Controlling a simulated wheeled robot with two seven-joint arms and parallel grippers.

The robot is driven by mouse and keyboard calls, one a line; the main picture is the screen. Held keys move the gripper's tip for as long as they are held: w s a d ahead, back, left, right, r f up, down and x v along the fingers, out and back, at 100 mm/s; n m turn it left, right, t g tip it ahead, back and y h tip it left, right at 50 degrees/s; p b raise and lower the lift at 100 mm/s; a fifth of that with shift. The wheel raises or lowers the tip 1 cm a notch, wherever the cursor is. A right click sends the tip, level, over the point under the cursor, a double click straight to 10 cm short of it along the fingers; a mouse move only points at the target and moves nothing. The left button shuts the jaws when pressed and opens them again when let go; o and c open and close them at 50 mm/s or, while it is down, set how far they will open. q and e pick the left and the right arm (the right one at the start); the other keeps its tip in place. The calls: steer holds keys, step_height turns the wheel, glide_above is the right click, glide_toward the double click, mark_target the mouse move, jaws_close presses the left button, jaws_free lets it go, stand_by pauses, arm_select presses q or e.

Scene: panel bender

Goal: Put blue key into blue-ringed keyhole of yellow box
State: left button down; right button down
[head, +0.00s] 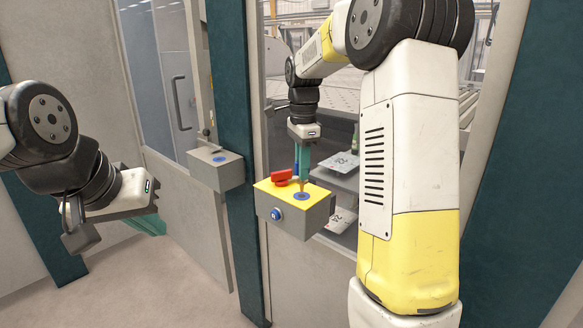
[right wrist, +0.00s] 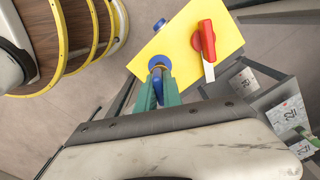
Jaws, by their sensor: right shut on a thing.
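The yellow box (head: 264,187) has a yellow top and grey sides. Its blue-ringed keyhole (head: 301,196) is on the top, and shows in the right wrist view (right wrist: 160,62). My right gripper (head: 302,170) points down above the ring. Its green fingers (right wrist: 158,95) are shut on the blue key (right wrist: 157,80). The key's brass shaft points down and its tip is at the ring. I cannot tell whether the tip is inside the hole. My left gripper (head: 150,224) is far left, away from the box, with green finger parts showing. Its opening is unclear.
A red switch handle (head: 282,177) stands on the box top beside the keyhole. A blue button (head: 276,213) is on the box's front. A grey box (head: 217,160) with a blue ring is on the post to the left. Trays with printed sheets (right wrist: 287,115) lie behind the yellow box.

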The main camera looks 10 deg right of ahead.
steer(key=shift+f, duration=2.1)
steer(key=c, duration=1.4)
jaws_free()
step_height(320, 180, up, 7)
steer(key=shift+r, duration=0.4)
